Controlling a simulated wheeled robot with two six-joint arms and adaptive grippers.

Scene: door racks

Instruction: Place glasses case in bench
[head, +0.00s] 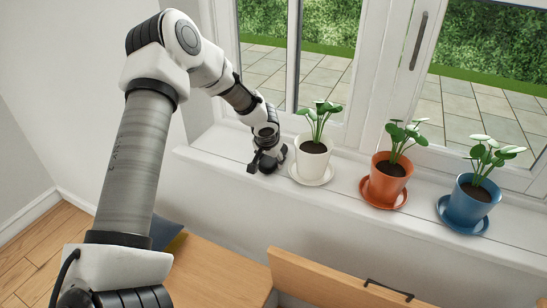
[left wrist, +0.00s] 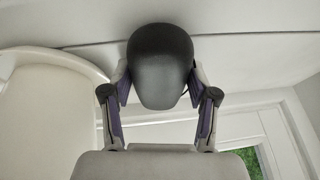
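The glasses case appears to be the smooth dark grey rounded object (left wrist: 160,65) between my left gripper's fingers in the left wrist view. My left gripper (head: 262,163) is low at the white windowsill, just left of the white plant pot; the case is hard to separate from the dark fingers in the head view. The finger pads lie close along both sides of the case, but whether they press on it is unclear. The bench (head: 218,272) is light wood, below the sill, with a raised wooden panel (head: 325,283) bearing a dark handle. My right gripper is not in view.
A white pot (head: 312,162), an orange pot (head: 387,180) and a blue pot (head: 467,203) with plants stand on saucers along the windowsill (head: 222,148). A dark blue cushion (head: 165,234) lies by the bench's left end.

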